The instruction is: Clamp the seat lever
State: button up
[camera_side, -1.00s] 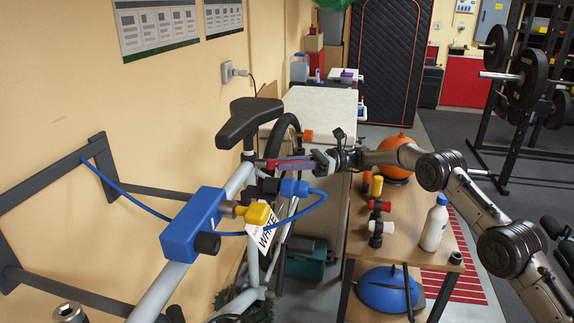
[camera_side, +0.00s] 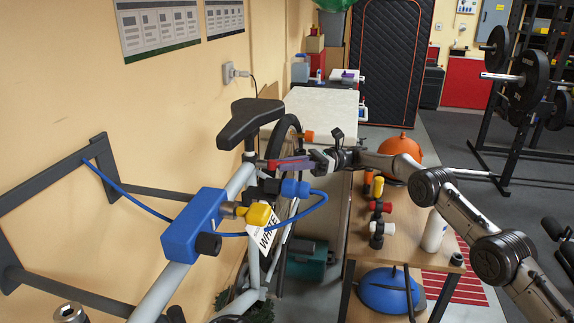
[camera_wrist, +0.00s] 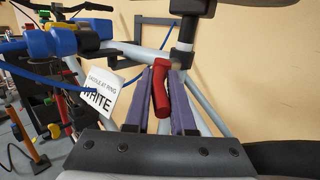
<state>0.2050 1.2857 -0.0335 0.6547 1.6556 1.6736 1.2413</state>
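The red seat lever (camera_wrist: 160,92) is at the seat clamp, below the black saddle (camera_side: 250,122) of the bicycle. In the wrist view it lies between the two purple fingers of my gripper (camera_wrist: 161,98), one on each side, with little room. I cannot tell whether both fingers press on it. In the side view the lever (camera_side: 273,163) points right from the seat tube, level with my gripper (camera_side: 291,164), which reaches in from the right. The fingers hide part of the lever there.
A blue clamp (camera_side: 193,225) with a yellow knob holds the bike frame left of the gripper, with a white tag (camera_side: 262,238) hanging close below. A blue cable loops nearby. A wooden table (camera_side: 400,235) with a white bottle (camera_side: 433,231) stands under my arm. The wall is behind the bike.

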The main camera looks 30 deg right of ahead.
jog(key=o, duration=0.4)
jog(key=d, duration=0.4)
jog(key=s+d+f, duration=0.1)
jog(key=d, duration=0.6)
jog(key=shift+s+d+f, duration=0.2)
jog(key=shift+s+d, duration=0.2)
